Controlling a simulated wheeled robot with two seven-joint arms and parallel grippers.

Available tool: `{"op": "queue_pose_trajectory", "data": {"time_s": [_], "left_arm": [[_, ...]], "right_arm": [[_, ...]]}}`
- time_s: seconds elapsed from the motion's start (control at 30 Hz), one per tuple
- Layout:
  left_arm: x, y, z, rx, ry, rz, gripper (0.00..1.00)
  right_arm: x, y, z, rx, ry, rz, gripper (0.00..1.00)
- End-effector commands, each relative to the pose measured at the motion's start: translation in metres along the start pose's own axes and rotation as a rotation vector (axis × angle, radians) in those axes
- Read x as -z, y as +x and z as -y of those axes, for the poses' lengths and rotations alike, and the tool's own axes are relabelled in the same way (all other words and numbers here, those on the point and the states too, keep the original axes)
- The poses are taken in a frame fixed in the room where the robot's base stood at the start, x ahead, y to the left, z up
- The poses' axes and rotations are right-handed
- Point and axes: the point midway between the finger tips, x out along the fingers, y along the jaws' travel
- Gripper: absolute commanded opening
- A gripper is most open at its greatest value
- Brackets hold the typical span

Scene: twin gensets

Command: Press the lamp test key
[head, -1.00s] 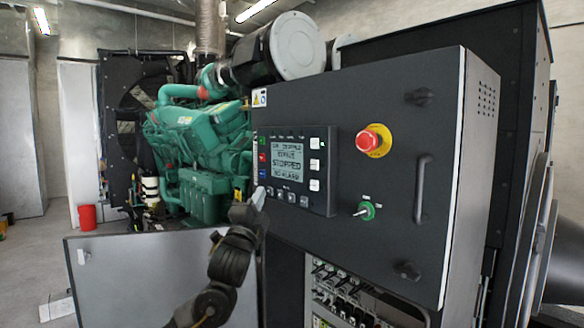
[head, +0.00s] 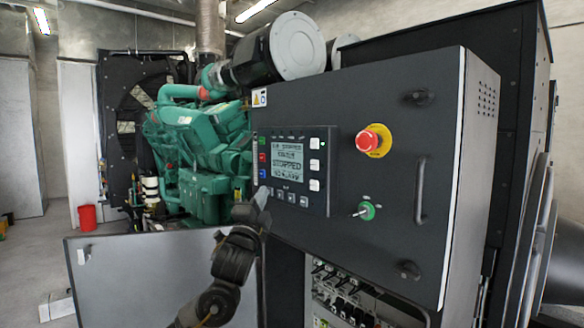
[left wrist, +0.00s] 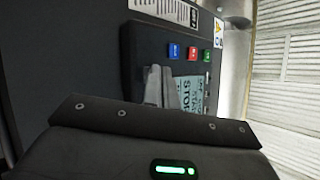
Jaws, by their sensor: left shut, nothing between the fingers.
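The controller (head: 327,195) is a dark module on the genset's control panel, with a lit screen (head: 287,158) reading STOPPED. White keys (head: 314,164) run down its right side and small grey keys (head: 291,197) line up under the screen. Green, red and blue keys (head: 262,158) are at its left; they also show in the left wrist view (left wrist: 192,53). I cannot read which is the lamp test key. My left gripper (head: 263,195) is shut and empty at the controller's lower left corner, by the leftmost grey key. In the left wrist view its fingers (left wrist: 156,86) cover part of the controller; contact cannot be told. My right gripper is out of view.
A red emergency stop (head: 373,140) and a green key switch (head: 364,211) sit right of the controller. A door handle (head: 420,190) stands out further right. An open grey panel (head: 150,275) is at lower left, with exposed breakers (head: 345,295) below the cabinet.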

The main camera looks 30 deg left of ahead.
Motion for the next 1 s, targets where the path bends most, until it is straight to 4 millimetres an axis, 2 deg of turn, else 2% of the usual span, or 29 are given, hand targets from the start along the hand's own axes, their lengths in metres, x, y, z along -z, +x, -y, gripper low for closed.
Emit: {"op": "queue_pose_trajectory", "data": {"time_s": [0.37,0.77,1.0], "left_arm": [[0.002,0.002,-0.001,0.000,0.000,-0.001,0.00],[-0.007,-0.011,0.006,-0.001,0.000,-0.001,0.00],[-0.007,-0.011,0.007,-0.001,0.000,0.000,0.00]], "right_arm": [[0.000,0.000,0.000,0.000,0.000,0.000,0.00],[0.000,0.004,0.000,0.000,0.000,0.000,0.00],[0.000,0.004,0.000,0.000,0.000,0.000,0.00]]}}
